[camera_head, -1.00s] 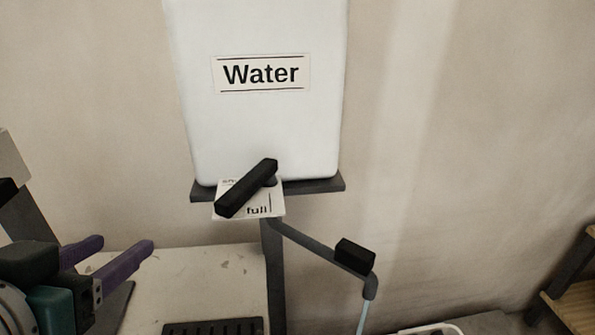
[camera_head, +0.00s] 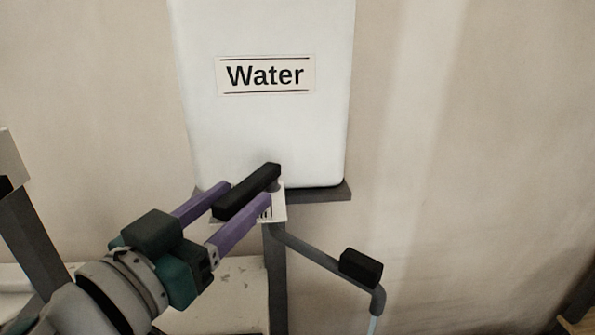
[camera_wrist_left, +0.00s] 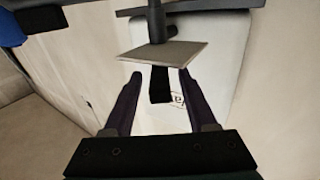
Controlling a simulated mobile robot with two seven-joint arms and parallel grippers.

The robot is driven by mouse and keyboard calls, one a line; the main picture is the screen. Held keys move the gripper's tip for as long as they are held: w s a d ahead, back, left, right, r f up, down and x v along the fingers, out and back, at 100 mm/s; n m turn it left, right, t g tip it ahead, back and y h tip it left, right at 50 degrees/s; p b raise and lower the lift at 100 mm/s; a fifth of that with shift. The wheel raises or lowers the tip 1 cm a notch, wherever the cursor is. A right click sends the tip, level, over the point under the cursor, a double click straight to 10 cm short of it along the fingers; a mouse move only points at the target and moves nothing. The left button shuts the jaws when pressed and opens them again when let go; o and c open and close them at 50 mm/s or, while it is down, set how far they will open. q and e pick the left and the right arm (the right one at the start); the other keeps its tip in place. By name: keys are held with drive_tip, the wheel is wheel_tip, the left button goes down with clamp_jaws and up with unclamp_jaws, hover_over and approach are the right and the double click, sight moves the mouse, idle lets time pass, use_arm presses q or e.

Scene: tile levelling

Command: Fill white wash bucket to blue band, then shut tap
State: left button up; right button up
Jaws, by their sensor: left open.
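The black tap lever (camera_head: 250,188) sits at the foot of the white water tank (camera_head: 265,130), slanting up to the right. My left gripper (camera_head: 244,194) is open, with one purple finger on each side of the lever. In the left wrist view the lever (camera_wrist_left: 160,88) also shows between the two fingers; I cannot tell whether they touch it. A pale blue water stream (camera_head: 373,325) falls from the end of the spout pipe (camera_head: 318,258). The white bucket, its blue band and its water level are out of view. My right gripper is not in view.
A small label plate (camera_head: 278,208) behind the lever is partly covered by my gripper. A black block (camera_head: 361,267) sits on the spout pipe near its bend. A pale worktop (camera_head: 235,290) lies below my left arm. A wooden shelf edge (camera_head: 582,325) shows at lower right.

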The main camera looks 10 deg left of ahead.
sight(254, 178)
use_arm(q)
drive_tip(key=shift+x, duration=2.3)
drive_tip(key=shift+c, duration=0.2)
clamp_jaws()
